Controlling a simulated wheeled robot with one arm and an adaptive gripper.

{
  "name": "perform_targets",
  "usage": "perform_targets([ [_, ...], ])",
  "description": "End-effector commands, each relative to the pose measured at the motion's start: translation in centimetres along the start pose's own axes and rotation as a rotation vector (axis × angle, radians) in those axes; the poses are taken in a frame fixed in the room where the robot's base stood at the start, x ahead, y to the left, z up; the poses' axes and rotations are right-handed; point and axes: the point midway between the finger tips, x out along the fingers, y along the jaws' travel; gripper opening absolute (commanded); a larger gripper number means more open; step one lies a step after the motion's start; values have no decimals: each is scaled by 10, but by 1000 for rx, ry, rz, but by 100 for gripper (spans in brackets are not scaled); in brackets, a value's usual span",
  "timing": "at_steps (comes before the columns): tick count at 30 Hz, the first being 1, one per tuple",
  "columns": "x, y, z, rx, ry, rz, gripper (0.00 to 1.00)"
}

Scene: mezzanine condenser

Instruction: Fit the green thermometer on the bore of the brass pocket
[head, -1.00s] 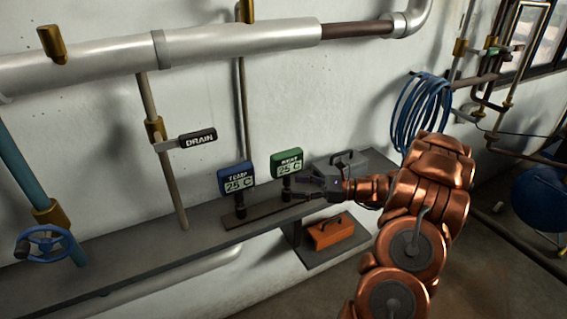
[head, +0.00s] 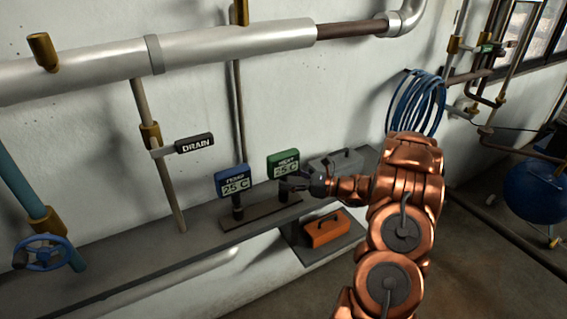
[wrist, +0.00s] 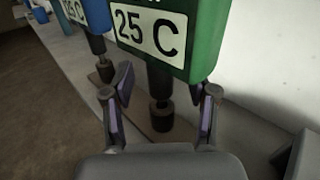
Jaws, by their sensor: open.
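The green thermometer (head: 283,163), a boxy head with a 25 C display, stands upright on a dark stem on a rack strip on the ledge. It fills the top of the wrist view (wrist: 175,30). My gripper (head: 290,184) is open, low at the green thermometer's stem. In the wrist view my gripper (wrist: 167,88) has one finger on each side of the dark stem; I cannot tell whether either touches. Brass stubs stand on the large grey pipe, one at the left (head: 42,51) and one at the top middle (head: 240,12); their bores are not visible.
A blue thermometer (head: 233,182) stands just left of the green one. A grey toolbox (head: 335,163) is behind my gripper, an orange toolbox (head: 325,229) below. A DRAIN lever (head: 194,143) and blue handwheel (head: 42,252) are further left. The ledge's left part is clear.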

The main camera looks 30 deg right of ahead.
Motion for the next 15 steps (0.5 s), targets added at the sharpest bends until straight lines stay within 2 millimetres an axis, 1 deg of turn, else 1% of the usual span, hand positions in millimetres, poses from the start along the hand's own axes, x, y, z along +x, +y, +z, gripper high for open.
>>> perform_targets([
  [1,6,0,2,1,1,2,58],
  [3,12,0,1,1,1,2,58],
  [6,17,0,0,0,0,-1,58],
  [13,18,0,0,-1,0,-1,58],
  [14,18,-1,0,-1,0,-1,57],
  [15,18,-1,0,-1,0,-1,53],
])
